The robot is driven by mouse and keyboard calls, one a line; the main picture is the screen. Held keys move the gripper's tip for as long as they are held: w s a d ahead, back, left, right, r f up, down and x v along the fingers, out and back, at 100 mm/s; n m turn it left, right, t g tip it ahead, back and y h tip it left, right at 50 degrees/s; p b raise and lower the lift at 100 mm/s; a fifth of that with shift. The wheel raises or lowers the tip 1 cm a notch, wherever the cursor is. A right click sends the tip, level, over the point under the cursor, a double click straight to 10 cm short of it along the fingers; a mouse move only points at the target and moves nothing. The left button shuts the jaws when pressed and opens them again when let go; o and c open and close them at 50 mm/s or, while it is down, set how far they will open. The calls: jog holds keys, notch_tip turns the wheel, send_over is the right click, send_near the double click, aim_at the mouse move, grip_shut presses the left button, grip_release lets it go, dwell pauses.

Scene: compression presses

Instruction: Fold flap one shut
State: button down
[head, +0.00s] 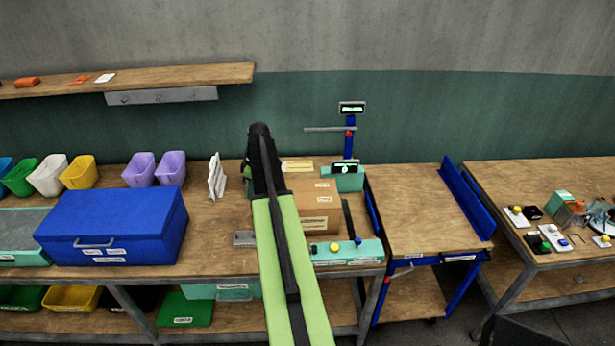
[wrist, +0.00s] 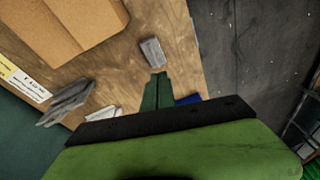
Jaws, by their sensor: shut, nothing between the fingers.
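A brown cardboard box (head: 318,210) with white labels stands on the workbench in the head view, partly hidden behind my arm. In the wrist view part of the box (wrist: 65,28) shows at the upper left, cut off by the frame, with a fold line across it. I cannot tell which panel is flap one. My gripper (wrist: 157,76) has its dark green fingers shut together and empty. It is over the bench, to the lower right of the box in the wrist view and apart from it. In the head view my arm hides the fingers.
A blue lidded case (head: 115,225) stands left of the box. A teal panel with coloured buttons (head: 345,252) lies in front of it, and a blue-framed cart (head: 430,210) stands to the right. A grey block (wrist: 152,52) lies just beyond my fingertips.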

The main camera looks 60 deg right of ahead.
notch_tip(320, 180, up, 5)
jog(key=n+t+p, duration=0.1)
jog(key=n+p, duration=0.1)
jog(key=p, duration=0.1)
send_over(307, 194)
jog(key=s+d, duration=0.1)
jog(key=s, duration=0.2)
jog(key=b+x, duration=0.4)
jog(key=d+b+x, duration=0.1)
jog(key=b+x, duration=0.8)
jog(key=shift+s+d+f+b, duration=0.2)
jog(key=shift+f+b, duration=0.1)
jog(key=shift+f, duration=0.25)
jog(key=shift+w+d+f+b, duration=0.15)
jog(key=shift+f+b, duration=0.85)
jog(key=shift+b, duration=0.25)
jog(key=shift+s+r, duration=0.2)
jog(key=shift+r, duration=0.1)
jog(key=shift+f, duration=0.1)
